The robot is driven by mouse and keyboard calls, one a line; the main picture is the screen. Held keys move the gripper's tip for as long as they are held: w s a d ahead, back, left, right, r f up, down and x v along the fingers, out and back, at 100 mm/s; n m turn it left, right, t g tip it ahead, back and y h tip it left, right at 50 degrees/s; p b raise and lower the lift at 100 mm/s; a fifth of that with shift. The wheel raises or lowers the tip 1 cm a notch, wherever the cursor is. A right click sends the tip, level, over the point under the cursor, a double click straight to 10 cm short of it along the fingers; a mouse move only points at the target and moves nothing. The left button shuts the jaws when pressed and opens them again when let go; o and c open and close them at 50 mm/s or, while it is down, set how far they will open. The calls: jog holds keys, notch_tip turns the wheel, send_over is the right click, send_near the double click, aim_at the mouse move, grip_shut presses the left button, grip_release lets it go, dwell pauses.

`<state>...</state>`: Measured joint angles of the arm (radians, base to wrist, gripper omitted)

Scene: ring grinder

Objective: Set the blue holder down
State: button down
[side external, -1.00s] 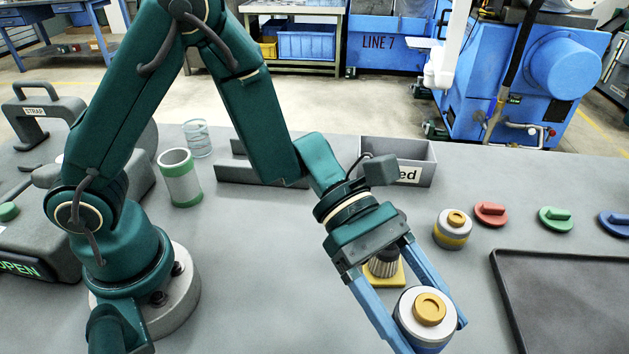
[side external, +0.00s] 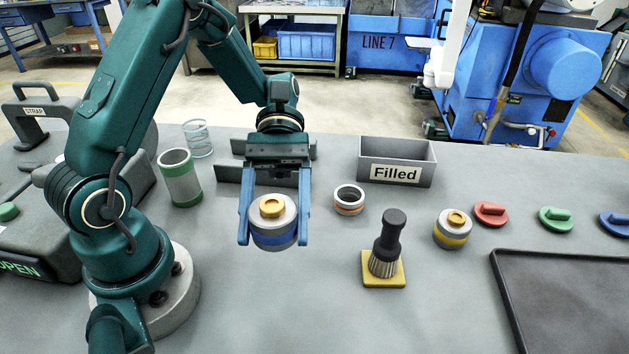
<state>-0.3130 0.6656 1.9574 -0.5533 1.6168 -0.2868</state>
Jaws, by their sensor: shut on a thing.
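The blue holder (side external: 272,238) is a round grey-white piece with a blue band and an orange knob on top. It is upright between the two blue fingers of my gripper (side external: 273,232), which is shut on it. My gripper is left of the middle of the grey table, in front of a dark grey channel-shaped rack (side external: 229,175). Whether the holder's underside touches the table I cannot tell.
A brush on a yellow pad (side external: 383,271), a small ring (side external: 349,199) and a yellow-banded holder (side external: 452,230) stand to the right. Behind them is the "Filled" bin (side external: 396,153). A green-banded cylinder (side external: 181,178) stands left. The front table centre is clear.

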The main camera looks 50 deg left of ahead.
jog(key=a, duration=0.1)
jog(key=a+t, duration=0.1)
jog(key=shift+w+a+f+n+h, duration=0.2)
jog(key=shift+w+a+n+h, duration=0.1)
jog(key=shift+a+n, duration=0.1)
send_over(293, 335)
jog(key=shift+n+t, duration=0.3)
notch_tip(293, 335, down, 7)
jog(key=shift+f, duration=2.05)
jog(key=shift+f, duration=0.15)
grip_release()
